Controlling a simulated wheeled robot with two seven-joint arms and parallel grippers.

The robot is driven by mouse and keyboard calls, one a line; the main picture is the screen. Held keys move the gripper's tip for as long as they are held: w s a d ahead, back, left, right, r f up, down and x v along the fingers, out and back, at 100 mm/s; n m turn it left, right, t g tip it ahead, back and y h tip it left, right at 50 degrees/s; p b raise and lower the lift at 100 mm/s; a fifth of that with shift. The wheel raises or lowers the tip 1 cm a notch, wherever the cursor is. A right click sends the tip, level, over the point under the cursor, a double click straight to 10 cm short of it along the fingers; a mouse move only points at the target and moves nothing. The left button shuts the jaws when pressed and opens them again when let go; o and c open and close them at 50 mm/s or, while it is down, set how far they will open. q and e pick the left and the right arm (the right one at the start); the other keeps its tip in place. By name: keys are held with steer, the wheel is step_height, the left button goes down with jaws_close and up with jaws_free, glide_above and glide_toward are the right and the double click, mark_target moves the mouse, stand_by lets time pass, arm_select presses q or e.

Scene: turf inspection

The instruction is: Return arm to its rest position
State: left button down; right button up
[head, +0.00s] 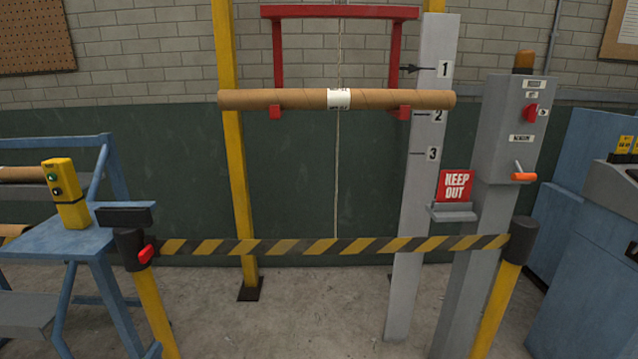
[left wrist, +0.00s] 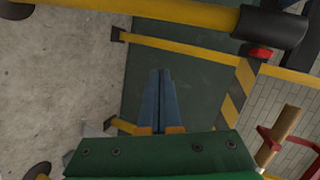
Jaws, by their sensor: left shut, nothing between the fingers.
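My left gripper (left wrist: 161,74) shows in the left wrist view as two long blue fingers pressed together, coming out of a green body. It is shut, with nothing between the fingers. The fingers point toward the dark green lower wall and the floor, and touch nothing that I can see. I cannot make out either gripper in the head view. My right gripper is in neither view.
A yellow-black barrier tape (head: 330,246) spans two yellow posts. Behind it, a cardboard tube (head: 290,99) rests on a red frame (head: 278,50). A blue bench (head: 60,240) bears a yellow button box (head: 65,195) at left.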

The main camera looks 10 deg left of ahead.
arm_select(q)
steer(key=s+d+f+n+g+h+p, duration=0.1)
steer(key=s+d+f+n+g+h, duration=0.15)
steer(key=s+d+f, duration=0.65)
steer(key=s+d+f+n+g+h, duration=0.15)
steer(key=s+d+f+g, duration=0.35)
steer(key=f, duration=0.7)
steer(key=s+d+f+n+g+h, duration=0.1)
steer(key=s+d+f+g, duration=0.1)
steer(key=s+d, duration=0.5)
steer(key=s+d+f+n+g+h, duration=0.1)
steer(key=s+d+f, duration=0.3)
steer(key=s, duration=0.9)
steer(key=d+n, duration=0.1)
steer(key=d, duration=0.2)
steer(key=shift+s+d+f+g+h+p, duration=0.3)
steer(key=shift+f+g+h+p, duration=0.05)
steer(key=shift+h+p, duration=0.05)
steer(key=shift+w, duration=0.1)
